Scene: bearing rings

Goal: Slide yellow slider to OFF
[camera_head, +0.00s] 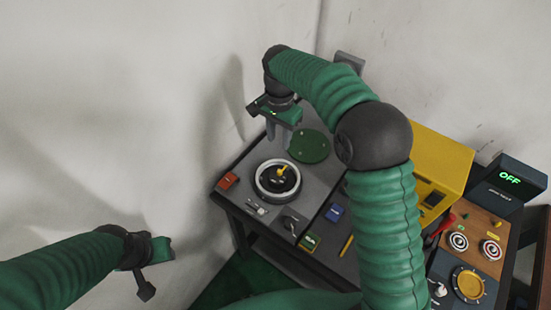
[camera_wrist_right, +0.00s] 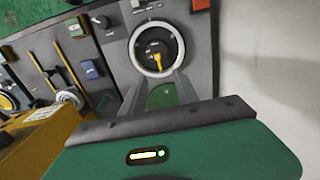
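A thin yellow bar (camera_head: 346,245), which may be the slider, lies on the dark panel right of a green-and-yellow button; I cannot read its markings. Another yellow piece (camera_head: 282,170) sits on the black hub inside a pale ring; it also shows in the right wrist view (camera_wrist_right: 157,66). My right gripper (camera_head: 279,137) points down above the table's back part, near a green disc, with its fingers apart and nothing between them.
The grey table holds a pale ring (camera_head: 258,188), a green disc (camera_head: 309,146), a red button (camera_head: 228,181) and a blue button (camera_head: 334,212). A yellow box (camera_head: 440,160) and a display reading OFF (camera_head: 509,178) stand right. A wall is behind.

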